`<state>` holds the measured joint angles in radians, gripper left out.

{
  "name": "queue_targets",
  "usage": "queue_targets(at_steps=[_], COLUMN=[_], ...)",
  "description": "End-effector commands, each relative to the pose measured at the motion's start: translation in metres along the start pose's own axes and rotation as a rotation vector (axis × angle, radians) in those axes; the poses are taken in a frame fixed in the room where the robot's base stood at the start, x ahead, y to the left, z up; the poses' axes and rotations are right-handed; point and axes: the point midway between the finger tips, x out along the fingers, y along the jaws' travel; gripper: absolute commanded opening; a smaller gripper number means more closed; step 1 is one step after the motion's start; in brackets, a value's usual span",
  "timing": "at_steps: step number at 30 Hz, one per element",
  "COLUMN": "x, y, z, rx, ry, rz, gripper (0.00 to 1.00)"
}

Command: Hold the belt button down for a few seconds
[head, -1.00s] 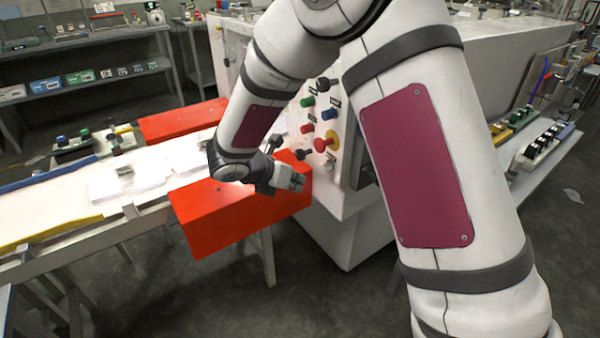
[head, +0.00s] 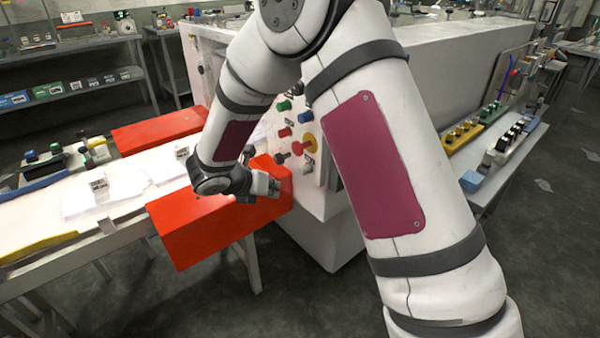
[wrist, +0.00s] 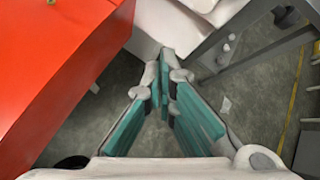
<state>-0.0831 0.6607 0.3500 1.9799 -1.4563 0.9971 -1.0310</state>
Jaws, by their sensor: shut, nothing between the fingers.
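The control panel (head: 318,178) on the white machine carries several buttons. There is a green one (head: 284,105), a blue one (head: 305,117), a small red one (head: 285,132), a red mushroom button on a yellow plate (head: 298,148), a black knob (head: 281,158) and a pale grey one (head: 308,165). I cannot tell which is the belt button. My gripper (head: 272,187) is shut and empty, below and left of the buttons in the picture. The wrist view shows its teal-padded fingers (wrist: 167,62) meeting at the tips, with no button visible there.
A red guard (head: 215,228) over the conveyor belt (head: 35,222) lies close beside my gripper; it also fills the left of the wrist view (wrist: 45,70). Another red guard (head: 160,130) stands behind. Open floor lies in front of the machine.

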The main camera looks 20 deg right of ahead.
Motion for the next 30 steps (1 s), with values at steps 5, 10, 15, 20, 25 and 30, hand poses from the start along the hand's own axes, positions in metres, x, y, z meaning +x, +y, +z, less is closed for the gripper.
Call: queue_targets(at_steps=[5,10,15,20,25,30], x=[0.017,0.030,0.037,0.040,0.040,0.040], y=[-0.014,-0.022,-0.028,-0.029,-0.029,-0.029], z=[0.013,0.022,0.027,0.029,0.029,0.029], rx=[0.001,0.000,0.000,-0.001,-0.001,-0.001], ry=[0.001,-0.001,0.000,0.000,0.000,0.000], rz=[-0.003,-0.001,-0.001,0.000,0.000,0.000], gripper=[0.00,0.00,0.00,0.00,0.00,0.00])
